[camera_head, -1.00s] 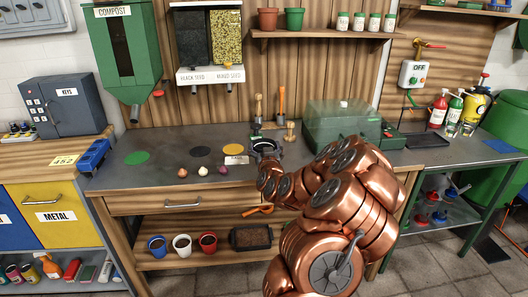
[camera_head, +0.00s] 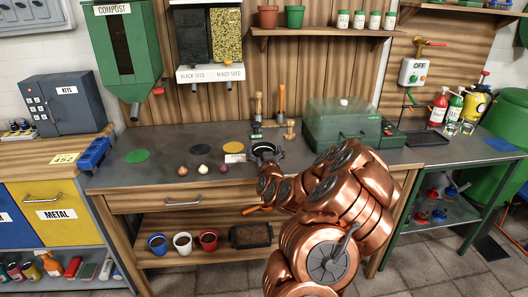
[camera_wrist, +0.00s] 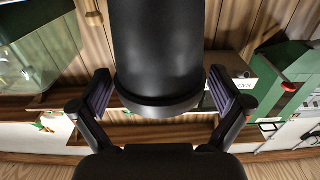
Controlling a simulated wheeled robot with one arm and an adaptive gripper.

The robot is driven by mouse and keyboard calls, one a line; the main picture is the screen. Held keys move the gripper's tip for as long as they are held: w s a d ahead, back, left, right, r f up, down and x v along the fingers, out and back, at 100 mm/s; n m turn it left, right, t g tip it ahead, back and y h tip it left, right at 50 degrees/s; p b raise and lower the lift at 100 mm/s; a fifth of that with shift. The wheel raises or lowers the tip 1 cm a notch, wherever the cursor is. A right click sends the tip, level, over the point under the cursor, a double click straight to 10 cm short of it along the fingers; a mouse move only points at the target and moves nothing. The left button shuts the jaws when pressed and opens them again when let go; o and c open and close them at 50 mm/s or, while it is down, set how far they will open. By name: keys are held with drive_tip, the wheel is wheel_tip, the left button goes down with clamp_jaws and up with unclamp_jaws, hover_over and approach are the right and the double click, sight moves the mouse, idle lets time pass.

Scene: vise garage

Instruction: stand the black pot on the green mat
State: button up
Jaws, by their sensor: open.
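The green mat (camera_head: 137,156) is a flat round disc at the left of the grey bench top, with nothing on it. The black pot (camera_head: 263,147) is at the middle of the bench, partly hidden by my gripper (camera_head: 265,154). In the wrist view the black pot (camera_wrist: 158,55) is a large dark cylinder with a thicker rim. My gripper's open fingers (camera_wrist: 160,92) stand on either side of the rim, close to it. Whether they touch it I cannot tell. The pot's foot is out of the wrist view.
A black disc (camera_head: 201,151) and a yellow disc (camera_head: 233,147) lie between the pot and the green mat. Several bulbs (camera_head: 203,168) and a small label (camera_head: 235,158) lie in front of them. Tools (camera_head: 281,102) stand behind the pot. A green-based clear-lidded box (camera_head: 342,124) stands right.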

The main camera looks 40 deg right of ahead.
drive_tip(key=shift+r, duration=0.1)
drive_tip(key=shift+r+p, duration=0.2)
drive_tip(key=shift+p, duration=0.1)
drive_tip(key=shift+s+a+f, duration=0.15)
drive_tip(key=shift+s, duration=0.05)
drive_tip(key=shift+b+v, duration=0.5)
drive_tip(key=shift+v, duration=0.65)
drive_tip(key=shift+s+a+f+b, duration=0.1)
drive_tip(key=shift+s+f+b, duration=0.15)
drive_tip(key=shift+b, duration=0.15)
drive_tip(key=s+b, duration=0.1)
drive_tip(key=b, duration=0.2)
drive_tip(key=shift+s+a+f, duration=0.1)
drive_tip(key=shift+s+a, duration=0.05)
drive_tip(key=shift+a, duration=0.05)
drive_tip(key=b, duration=0.2)
drive_tip(key=a+b, duration=0.1)
drive_tip(key=b, duration=0.1)
drive_tip(key=shift+s+a, duration=0.3)
drive_tip(key=shift+s, duration=0.1)
